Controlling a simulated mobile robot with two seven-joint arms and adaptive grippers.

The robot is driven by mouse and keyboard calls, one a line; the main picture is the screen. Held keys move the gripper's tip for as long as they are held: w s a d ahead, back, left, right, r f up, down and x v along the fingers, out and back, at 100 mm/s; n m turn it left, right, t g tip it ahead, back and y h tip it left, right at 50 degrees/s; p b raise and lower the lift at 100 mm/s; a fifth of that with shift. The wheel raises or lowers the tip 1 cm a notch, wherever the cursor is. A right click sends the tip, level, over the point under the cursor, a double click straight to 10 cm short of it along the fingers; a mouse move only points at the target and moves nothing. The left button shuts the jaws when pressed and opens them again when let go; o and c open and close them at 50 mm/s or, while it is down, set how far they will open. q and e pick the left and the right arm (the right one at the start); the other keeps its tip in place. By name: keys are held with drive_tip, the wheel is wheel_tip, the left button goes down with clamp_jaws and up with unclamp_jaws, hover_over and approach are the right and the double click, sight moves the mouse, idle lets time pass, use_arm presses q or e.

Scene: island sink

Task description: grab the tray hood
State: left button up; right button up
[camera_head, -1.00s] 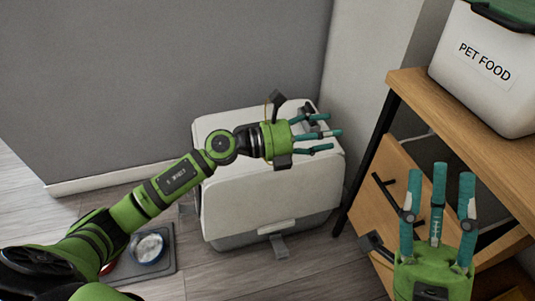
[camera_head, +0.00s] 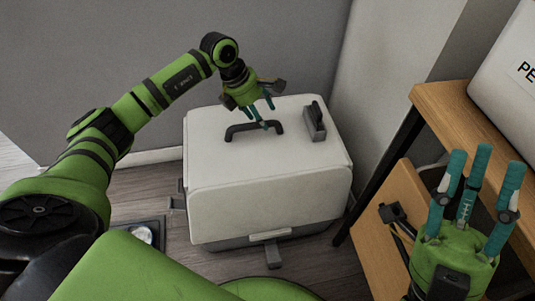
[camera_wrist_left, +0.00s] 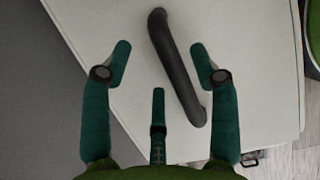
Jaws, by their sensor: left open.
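The tray hood (camera_head: 265,166) is a large white box-shaped cover on the floor against the grey wall. A dark curved handle (camera_head: 240,132) is on its top. My left gripper (camera_head: 262,112) is open just above the handle, fingers pointing down. In the left wrist view the handle (camera_wrist_left: 178,70) lies at a slant between the open fingers of my left gripper (camera_wrist_left: 160,70), with the white top of the hood (camera_wrist_left: 255,70) beneath. Whether a finger touches the handle, I cannot tell. My right gripper (camera_head: 480,185) is at the right, its teal fingers spread upward, open and empty.
A small dark holder (camera_head: 314,122) stands on the hood's top right. A wooden shelf unit (camera_head: 470,125) with a pet food bin (camera_head: 510,75) is close on the right. A bowl mat (camera_head: 160,228) lies on the floor at left.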

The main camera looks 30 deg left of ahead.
sight(266, 121)
use_arm(q)
drive_tip(key=b+x, duration=0.1)
drive_tip(key=x, duration=0.2)
drive_tip(key=shift+s+d+f, duration=0.1)
drive_tip(key=shift+d+f, duration=0.15)
drive_tip(key=shift+f, duration=0.05)
clamp_jaws()
drive_tip(key=shift+r, duration=0.2)
